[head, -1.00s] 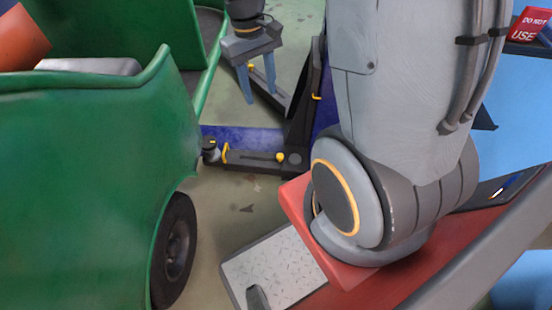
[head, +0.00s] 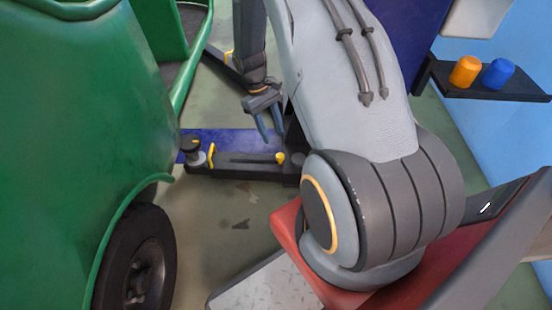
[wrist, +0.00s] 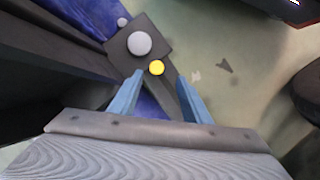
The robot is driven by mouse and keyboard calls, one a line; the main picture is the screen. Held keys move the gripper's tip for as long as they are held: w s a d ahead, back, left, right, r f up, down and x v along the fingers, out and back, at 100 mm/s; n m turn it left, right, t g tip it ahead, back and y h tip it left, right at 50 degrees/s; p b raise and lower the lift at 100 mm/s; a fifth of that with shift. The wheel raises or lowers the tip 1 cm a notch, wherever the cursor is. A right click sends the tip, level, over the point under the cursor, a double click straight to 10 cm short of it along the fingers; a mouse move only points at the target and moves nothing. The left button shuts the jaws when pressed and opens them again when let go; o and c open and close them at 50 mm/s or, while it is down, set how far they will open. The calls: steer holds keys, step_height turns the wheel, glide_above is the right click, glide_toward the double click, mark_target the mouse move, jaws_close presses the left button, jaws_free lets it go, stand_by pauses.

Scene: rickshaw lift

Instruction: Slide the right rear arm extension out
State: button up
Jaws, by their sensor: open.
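The near dark lift arm (head: 235,168) lies low over the floor, with a round pad (head: 191,148) and a yellow handle (head: 211,155) at its left end. A yellow knob (head: 280,158) stands on the arm near its right end. I see no contact with the knob. My fingers hide part of the arm.
The green rickshaw (head: 75,130) with its black wheel (head: 138,265) fills the left side. A dark lift post stands close behind my gripper. A shelf (head: 490,82) with an orange and a blue cup is at right. Open floor lies in front of the lift arm.

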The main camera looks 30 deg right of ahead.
mark_target(280, 156)
steer(key=b+x, duration=0.1)
steer(key=x, duration=0.2)
steer(key=b+x, duration=0.1)
steer(key=x, duration=0.2)
steer(key=w+b+x, duration=0.1)
steer(key=x, duration=0.3)
steer(key=shift+d+f+b, duration=0.25)
steer(key=shift+b, duration=0.15)
steer(key=shift+w+a, duration=0.1)
jaws_close()
